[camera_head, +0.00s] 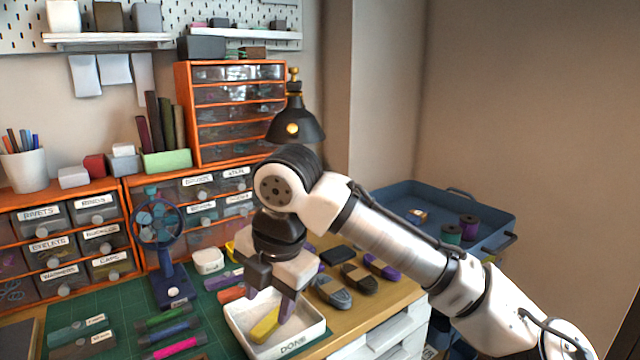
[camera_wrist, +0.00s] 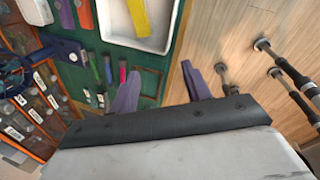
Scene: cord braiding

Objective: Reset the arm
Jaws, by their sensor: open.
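My gripper (camera_head: 268,300) points down over the white tray (camera_head: 300,350) marked DONE, at the front edge of the workbench. Its two purple fingers are apart with nothing between them, as the wrist view (camera_wrist: 160,86) also shows. A yellow piece (camera_head: 265,326) lies in the tray, apart from the fingers. The tray (camera_wrist: 158,45) and the yellow piece (camera_wrist: 139,16) are at the top of the wrist view. How high the fingers are above the tray is hard to tell. My arm reaches in from the lower right.
A green cutting mat (camera_head: 115,310) carries several coloured tools and a small blue fan (camera_head: 160,225). Cord bundles (camera_head: 332,292) lie right of the tray. Drawer units (camera_head: 235,110) and a black lamp (camera_head: 295,125) stand behind. A blue tray with spools (camera_head: 430,195) is at right.

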